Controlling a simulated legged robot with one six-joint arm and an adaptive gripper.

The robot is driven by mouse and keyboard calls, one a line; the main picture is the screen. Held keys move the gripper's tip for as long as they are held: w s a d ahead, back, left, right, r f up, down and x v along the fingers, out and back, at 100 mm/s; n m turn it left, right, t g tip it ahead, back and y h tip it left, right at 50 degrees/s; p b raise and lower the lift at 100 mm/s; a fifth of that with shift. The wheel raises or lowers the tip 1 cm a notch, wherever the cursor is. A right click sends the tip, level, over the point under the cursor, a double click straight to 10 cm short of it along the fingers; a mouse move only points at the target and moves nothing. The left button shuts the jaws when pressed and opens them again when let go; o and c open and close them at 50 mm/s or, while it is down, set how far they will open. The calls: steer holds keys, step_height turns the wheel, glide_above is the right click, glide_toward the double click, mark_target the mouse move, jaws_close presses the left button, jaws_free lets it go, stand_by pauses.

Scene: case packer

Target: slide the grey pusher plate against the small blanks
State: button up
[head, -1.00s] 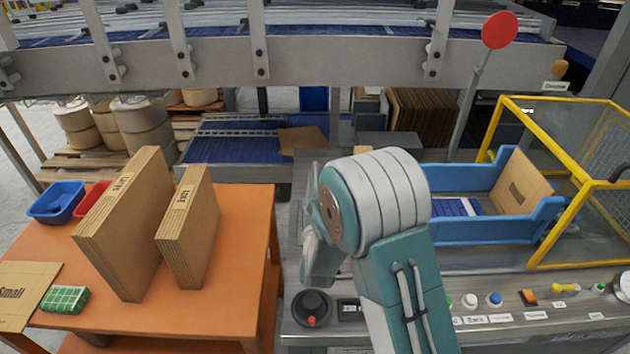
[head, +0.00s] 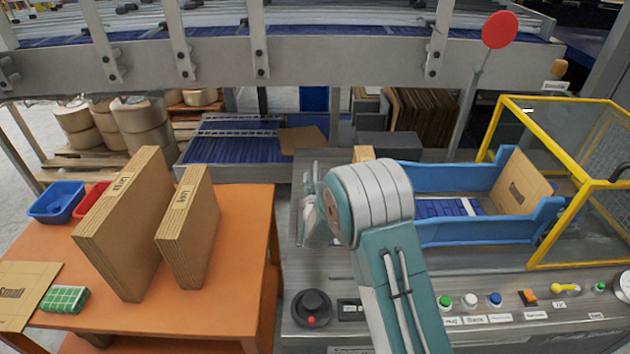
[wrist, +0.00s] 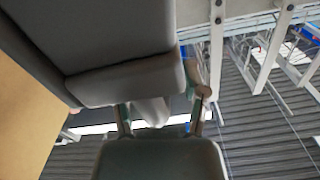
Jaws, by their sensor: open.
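My gripper (wrist: 160,110) shows in the wrist view as grey and teal finger parts, open. In the head view my arm hides most of it. Close by on the left of the wrist view are a large dark-grey block (wrist: 100,35), which may be part of the gripper or the pusher, and a plain tan board (wrist: 25,120). I cannot tell whether the gripper touches either. In the head view a tan edge (head: 363,153) shows just behind my arm, perhaps the small blanks. I cannot make out the grey pusher plate for certain. A flat card marked Small (head: 22,292) lies on the orange table.
Two upright cardboard stacks (head: 130,225) (head: 190,228) stand on the orange table (head: 240,260), beside blue (head: 56,203) and red bins. A blue-walled conveyor (head: 480,230) and yellow guard frame (head: 560,110) are at right. A button panel (head: 470,318) runs along the front.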

jaws_close()
steer(key=d, duration=0.4)
steer(key=shift+d, duration=0.35)
jaws_free()
steer(key=shift+a, duration=0.15)
steer(key=shift+s, duration=0.1)
steer(key=s, duration=1.1)
steer(key=shift+s, duration=0.35)
